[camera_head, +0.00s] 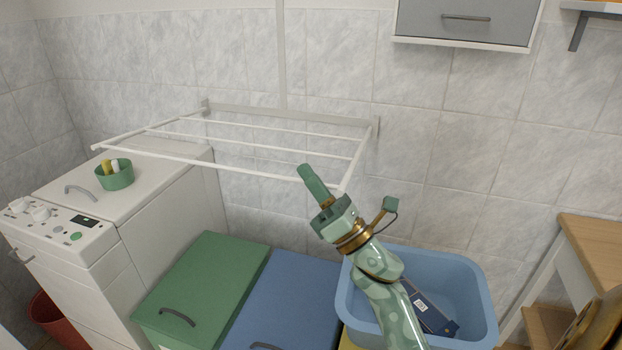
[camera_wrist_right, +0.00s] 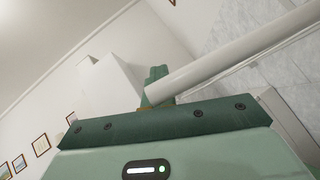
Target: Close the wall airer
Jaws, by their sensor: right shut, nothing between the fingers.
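The white wall airer (camera_head: 250,165) is folded out from the tiled wall, its frame standing roughly level in the head view. Its front bar runs from above the washing machine to near my right gripper. My right gripper (camera_head: 306,170) is shut and empty, with its fingers at the front bar close to the airer's right front corner. In the right wrist view the shut fingers (camera_wrist_right: 157,84) appear right beside a white bar (camera_wrist_right: 230,50) of the airer. I cannot tell whether they touch it. My left gripper is not in view.
A white washing machine (camera_head: 150,215) with a green bowl (camera_head: 115,178) stands at left under the airer. Green (camera_head: 205,285) and blue (camera_head: 285,300) lidded bins stand below. A blue tub (camera_head: 465,290) is behind my right arm. A grey wall cabinet (camera_head: 465,25) hangs upper right.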

